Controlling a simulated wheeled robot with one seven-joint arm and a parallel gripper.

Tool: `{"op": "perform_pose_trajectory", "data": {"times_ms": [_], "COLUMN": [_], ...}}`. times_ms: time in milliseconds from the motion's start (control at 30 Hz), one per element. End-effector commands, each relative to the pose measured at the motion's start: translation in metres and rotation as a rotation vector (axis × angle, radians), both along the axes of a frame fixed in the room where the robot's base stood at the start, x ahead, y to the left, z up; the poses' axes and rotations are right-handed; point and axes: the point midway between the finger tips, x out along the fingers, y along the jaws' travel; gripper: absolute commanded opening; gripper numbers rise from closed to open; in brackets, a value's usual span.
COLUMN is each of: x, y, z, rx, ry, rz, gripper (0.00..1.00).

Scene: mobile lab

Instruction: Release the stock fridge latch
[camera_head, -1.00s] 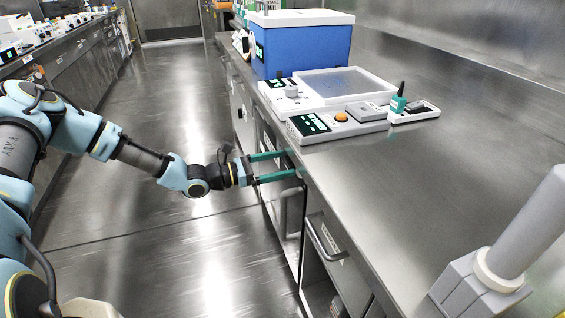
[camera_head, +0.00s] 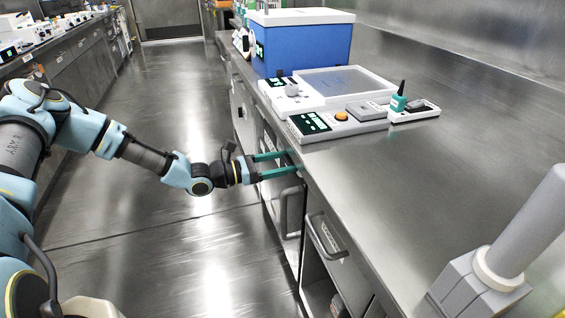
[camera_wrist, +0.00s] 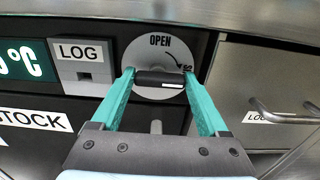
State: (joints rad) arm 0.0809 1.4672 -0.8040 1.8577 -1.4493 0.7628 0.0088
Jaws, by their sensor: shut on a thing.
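The stock fridge latch is a round grey dial with a dark bar handle (camera_wrist: 160,78) across it, in the wrist view. The dial plate (camera_wrist: 140,52) reads "OPEN" at the top, with a curved arrow at the right. My gripper (camera_wrist: 160,84) has its two green fingers at the two ends of the bar, shut on it. The bar lies about level. In the head view my gripper (camera_head: 294,161) reaches under the counter edge, which hides the latch. The fridge front (camera_wrist: 85,115) is dark and carries a "STOCK" label (camera_wrist: 35,119).
A display (camera_wrist: 22,60) and a "LOG" panel (camera_wrist: 82,62) sit left of the dial. A drawer with a bar handle (camera_wrist: 285,117) is to the right. The counter (camera_head: 440,180) overhangs the fridge. A blue box (camera_head: 305,45) and lab devices stand on it. The aisle floor is clear.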

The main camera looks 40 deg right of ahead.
Motion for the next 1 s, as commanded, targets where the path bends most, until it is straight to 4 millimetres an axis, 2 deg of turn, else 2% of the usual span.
{"op": "perform_pose_trajectory", "data": {"times_ms": [33, 100, 467, 667, 1000], "x": [0.0001, 0.0001, 0.0001, 0.0007, 0.002], "y": [0.0002, 0.0002, 0.0002, 0.0001, -0.0004], "z": [-0.0001, -0.0001, 0.0014, 0.003, 0.0029], "rx": [0.0, 0.0, 0.023, 0.07, 0.184], "ry": [0.0, 0.0, 0.06, 0.18, 0.473], "rz": [0.0, 0.0, 0.0, 0.0, 0.0], "gripper": [0.29, 0.22, 0.22, 0.22, 0.22]}}
